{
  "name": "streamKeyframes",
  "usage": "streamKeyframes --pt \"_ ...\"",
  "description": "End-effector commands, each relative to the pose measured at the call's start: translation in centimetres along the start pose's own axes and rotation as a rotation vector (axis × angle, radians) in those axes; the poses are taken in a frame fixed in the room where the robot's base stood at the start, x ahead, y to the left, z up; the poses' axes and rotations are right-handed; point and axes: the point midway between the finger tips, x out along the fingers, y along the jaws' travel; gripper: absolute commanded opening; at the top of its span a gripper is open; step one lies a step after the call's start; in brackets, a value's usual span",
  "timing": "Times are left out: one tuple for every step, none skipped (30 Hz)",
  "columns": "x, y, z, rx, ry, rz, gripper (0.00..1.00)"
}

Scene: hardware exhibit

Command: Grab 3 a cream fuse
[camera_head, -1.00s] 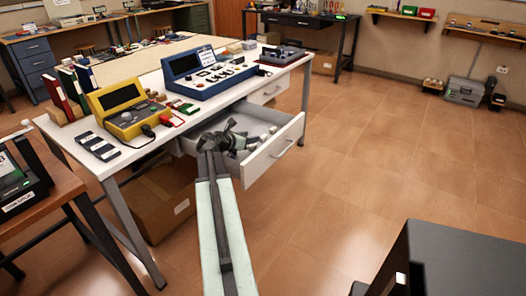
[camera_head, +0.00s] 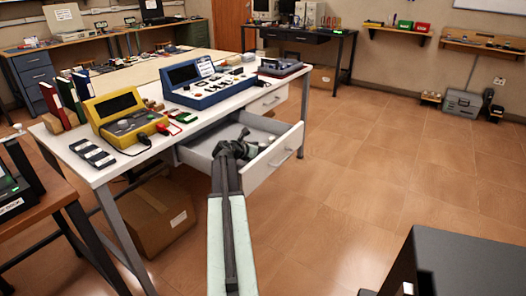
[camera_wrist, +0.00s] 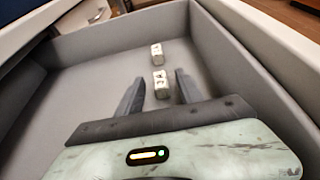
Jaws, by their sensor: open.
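Two small cream blocks, which look like the fuses, lie on the floor of an open grey-white drawer (camera_head: 274,158). In the wrist view the nearer cream fuse (camera_wrist: 160,84) is between the fingertips of my gripper (camera_wrist: 160,76), and the farther cream fuse (camera_wrist: 157,53) lies just beyond them. Both have dark marks on their faces. My gripper is open and holds nothing; I cannot tell its exact height above the fuses. In the head view my gripper (camera_head: 236,147) is inside the drawer, with small pale pieces just right of it, partly hidden.
The drawer's side walls and front rise around my gripper. Above the drawer, the white table (camera_head: 130,160) carries a yellow console (camera_head: 127,115) and a blue console (camera_head: 205,88). A cardboard box (camera_head: 160,215) stands below.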

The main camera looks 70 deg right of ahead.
Motion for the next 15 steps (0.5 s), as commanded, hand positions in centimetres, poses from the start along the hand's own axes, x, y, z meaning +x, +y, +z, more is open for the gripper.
streamKeyframes --pt "0.08 0.00 -0.01 0.000 0.000 0.000 0.44" --pt "0.02 -0.02 0.02 0.000 0.000 0.000 0.44" --pt "-0.01 -0.04 0.03 0.000 0.000 0.000 0.44" --pt "-0.02 -0.04 0.03 0.000 0.000 0.000 0.44" --pt "-0.02 -0.05 0.03 0.000 0.000 0.000 0.41" --pt "-0.03 -0.05 0.04 0.000 0.000 0.000 0.30" --pt "-0.03 -0.06 0.04 0.000 0.000 0.000 0.21" --pt "-0.03 -0.06 0.04 0.000 0.000 0.000 0.13" --pt "-0.02 -0.06 0.04 0.000 0.000 0.000 0.02" --pt "-0.03 -0.07 0.04 0.000 0.000 -0.001 0.00" --pt "-0.02 -0.08 0.04 0.000 0.000 -0.001 0.00" --pt "-0.02 -0.08 0.04 0.000 0.000 -0.001 0.00" --pt "-0.02 -0.09 0.05 0.000 0.000 -0.001 0.00" --pt "-0.02 -0.09 0.05 0.000 0.000 -0.001 0.00" --pt "-0.01 -0.10 0.05 0.000 0.000 -0.001 0.00"
